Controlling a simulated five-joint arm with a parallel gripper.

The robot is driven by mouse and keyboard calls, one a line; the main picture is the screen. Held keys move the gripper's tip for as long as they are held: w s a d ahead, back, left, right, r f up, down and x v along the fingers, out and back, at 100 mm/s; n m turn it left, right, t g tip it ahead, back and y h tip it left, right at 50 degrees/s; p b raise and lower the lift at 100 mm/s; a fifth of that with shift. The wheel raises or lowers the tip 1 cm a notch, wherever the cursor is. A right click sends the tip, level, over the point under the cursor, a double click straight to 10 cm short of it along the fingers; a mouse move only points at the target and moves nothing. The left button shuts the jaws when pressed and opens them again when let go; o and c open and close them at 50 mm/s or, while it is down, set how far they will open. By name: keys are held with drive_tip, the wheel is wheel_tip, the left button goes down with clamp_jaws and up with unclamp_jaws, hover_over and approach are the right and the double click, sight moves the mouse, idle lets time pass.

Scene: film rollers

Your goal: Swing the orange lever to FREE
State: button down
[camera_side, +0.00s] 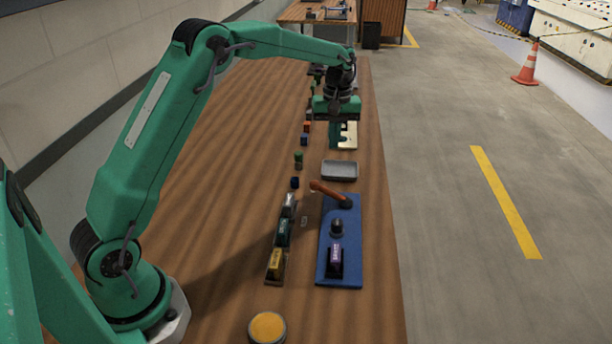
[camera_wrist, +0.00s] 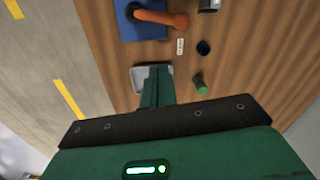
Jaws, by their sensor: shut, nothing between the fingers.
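The orange lever (camera_side: 326,190) sits on the far end of a blue board (camera_side: 350,235). Its arm points left and slightly away from its dark pivot, out past the board's left edge. In the wrist view the lever (camera_wrist: 165,17) lies at the top, beside part of the blue board (camera_wrist: 128,22). A small pale label (camera_wrist: 180,46) lies on the table near it; its text is too small to read. My gripper (camera_side: 335,142) is shut and empty above the table, farther out than the lever and apart from it. Its green fingers (camera_wrist: 157,72) show in the wrist view.
A grey tray (camera_side: 339,171) stands between the lever and my gripper. A cream notched piece (camera_side: 349,138) is by my gripper. A dark knob and purple-labelled block (camera_side: 336,262) stand on the board. Labelled blocks (camera_side: 275,262) and small coloured pegs (camera_side: 298,159) line the left side.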

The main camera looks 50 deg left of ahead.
drive_tip(key=shift+w+a+r+m+g, duration=0.15)
drive_tip(key=shift+w+r+m+g, duration=0.25)
drive_tip(key=shift+m, duration=0.75)
drive_tip(key=shift+w+a+r+m+g, duration=0.15)
drive_tip(key=shift+r+m, duration=0.35)
drive_tip(key=shift+m, duration=0.6)
drive_tip(key=shift+w+a+r+m+g, duration=0.15)
drive_tip(key=shift+w+r+m, duration=0.25)
drive_tip(key=shift+m, duration=0.75)
drive_tip(key=shift+s, duration=0.1)
drive_tip(key=shift+d, duration=0.1)
approach(330, 193)
drive_tip(key=w+a+f, duration=0.3)
drive_tip(key=a+f, duration=0.1)
drive_tip(key=shift+s+d+f, duration=0.25)
drive_tip(key=shift+s+f, duration=0.25)
drive_tip(key=shift+s, duration=0.3)
drive_tip(key=shift+s+d+f, duration=0.25)
drive_tip(key=shift+s+f, duration=0.25)
drive_tip(key=shift+s, duration=0.3)
